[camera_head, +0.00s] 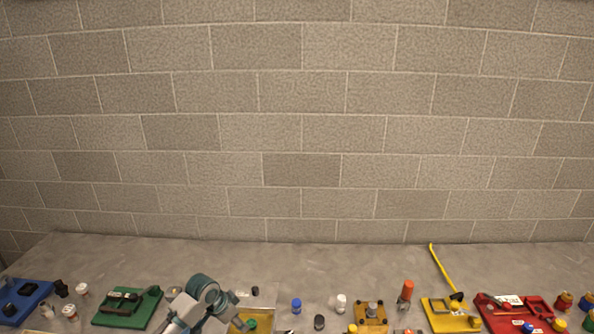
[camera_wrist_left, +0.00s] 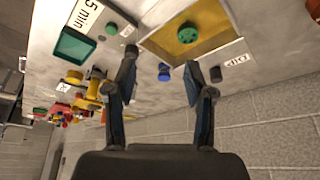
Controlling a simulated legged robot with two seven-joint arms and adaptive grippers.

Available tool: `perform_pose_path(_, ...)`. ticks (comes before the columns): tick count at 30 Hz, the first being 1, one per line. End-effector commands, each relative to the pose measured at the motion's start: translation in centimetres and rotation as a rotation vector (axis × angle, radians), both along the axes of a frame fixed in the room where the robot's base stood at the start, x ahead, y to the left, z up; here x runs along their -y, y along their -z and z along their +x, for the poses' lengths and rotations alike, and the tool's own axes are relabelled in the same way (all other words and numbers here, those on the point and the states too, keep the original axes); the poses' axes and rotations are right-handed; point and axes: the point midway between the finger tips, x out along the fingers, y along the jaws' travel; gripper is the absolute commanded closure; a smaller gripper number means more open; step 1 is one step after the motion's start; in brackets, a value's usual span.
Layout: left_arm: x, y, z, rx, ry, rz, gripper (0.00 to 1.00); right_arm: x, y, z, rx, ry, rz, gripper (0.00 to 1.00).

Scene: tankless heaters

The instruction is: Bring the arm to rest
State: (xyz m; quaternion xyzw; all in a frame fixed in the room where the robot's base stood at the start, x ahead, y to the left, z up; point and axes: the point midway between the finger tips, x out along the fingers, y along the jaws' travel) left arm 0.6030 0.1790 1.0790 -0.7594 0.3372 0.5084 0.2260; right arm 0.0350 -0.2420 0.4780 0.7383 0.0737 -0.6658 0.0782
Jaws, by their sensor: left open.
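My left arm comes in at the bottom of the head view, and its left gripper (camera_head: 240,299) is over the worktop beside a yellow tray (camera_head: 236,328). The left wrist view shows the two dark fingers of this gripper (camera_wrist_left: 160,68) spread apart with nothing held between them. Beyond the fingertips lies the yellow tray (camera_wrist_left: 214,48) with a round green part (camera_wrist_left: 187,33) in it. A small blue-capped piece (camera_wrist_left: 164,72) shows in the gap between the fingers, apart from them. My right gripper is not in view.
A green fixture (camera_head: 105,319) and a blue tray (camera_head: 40,290) lie left of my arm. To the right are a blue-capped bottle (camera_head: 296,306), an orange-handled tool (camera_head: 406,291), a yellow plate (camera_head: 438,315) and a red tray (camera_head: 496,322). The worktop's back strip (camera_head: 330,262) is mostly clear before the block wall.

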Motion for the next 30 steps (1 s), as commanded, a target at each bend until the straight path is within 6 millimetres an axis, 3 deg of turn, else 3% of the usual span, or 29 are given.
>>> perform_pose_path(5,1.8,3.2,-2.1,-0.013,0.017,-0.003,0.47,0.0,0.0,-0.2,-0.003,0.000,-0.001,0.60)
perform_pose_path(11,4.2,7.3,-5.9,-0.020,0.027,-0.016,0.47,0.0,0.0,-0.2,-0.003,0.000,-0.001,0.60)
perform_pose_path(17,6.7,12.1,-11.7,-0.024,-0.004,-0.050,0.47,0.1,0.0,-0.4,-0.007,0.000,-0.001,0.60)
perform_pose_path(19,7.3,13.9,-14.7,-0.025,-0.041,-0.067,0.47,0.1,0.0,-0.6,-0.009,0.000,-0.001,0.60)
perform_pose_path(24,6.5,16.8,-22.2,-0.026,-0.200,-0.090,0.47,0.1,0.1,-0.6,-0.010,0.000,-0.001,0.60)
perform_pose_path(30,3.5,18.0,-28.4,-0.035,-0.382,-0.062,0.47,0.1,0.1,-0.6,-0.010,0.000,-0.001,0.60)
